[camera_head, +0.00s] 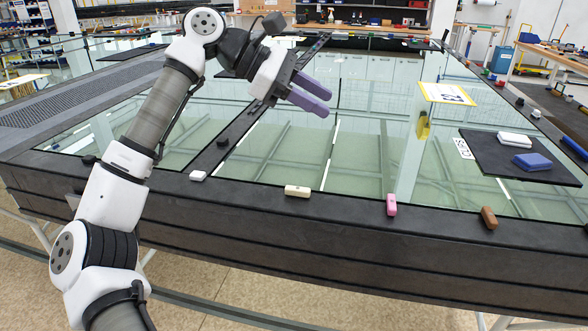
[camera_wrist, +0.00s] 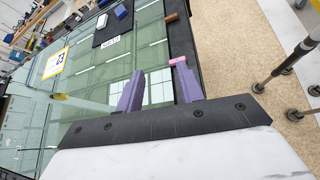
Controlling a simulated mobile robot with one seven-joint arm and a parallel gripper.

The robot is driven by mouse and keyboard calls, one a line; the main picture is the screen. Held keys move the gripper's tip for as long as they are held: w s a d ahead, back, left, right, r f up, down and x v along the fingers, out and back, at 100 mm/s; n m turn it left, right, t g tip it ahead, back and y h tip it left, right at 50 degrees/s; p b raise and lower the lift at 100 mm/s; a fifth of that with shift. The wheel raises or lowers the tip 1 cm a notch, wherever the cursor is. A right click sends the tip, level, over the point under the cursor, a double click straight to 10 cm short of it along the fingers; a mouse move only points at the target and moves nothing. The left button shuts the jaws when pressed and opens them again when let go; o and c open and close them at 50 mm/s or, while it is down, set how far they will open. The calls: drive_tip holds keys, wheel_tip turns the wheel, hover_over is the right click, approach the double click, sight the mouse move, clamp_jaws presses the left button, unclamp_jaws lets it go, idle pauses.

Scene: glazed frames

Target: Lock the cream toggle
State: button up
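The cream toggle (camera_head: 297,190) is a small block on the dark front rail of the glazed frame, in the middle of the head view. Its long side lies roughly along the rail. I cannot make it out in the wrist view, where my gripper covers part of the rail. My gripper (camera_head: 322,100) is raised above the glass, behind and slightly right of the cream toggle in the head view, apart from it. Its two purple fingers are spread and empty, which also shows in the wrist view (camera_wrist: 158,72).
Along the front rail are a white toggle (camera_head: 198,175), a pink toggle (camera_head: 391,204) and a brown toggle (camera_head: 489,217). A black mat (camera_head: 500,168) on the glass bears a white block (camera_head: 514,140) and a blue block (camera_head: 532,161). A yellow-edged sign (camera_head: 447,93) lies farther back.

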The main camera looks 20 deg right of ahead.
sight(297, 188)
drive_tip(key=w+a+f+t+y, duration=0.2)
drive_tip(key=w+a+f+y, duration=0.5)
drive_tip(key=shift+n, duration=0.4)
drive_tip(key=x, duration=1.4)
drive_tip(key=shift+w+d, duration=0.1)
drive_tip(key=shift+w, duration=0.15)
clamp_jaws()
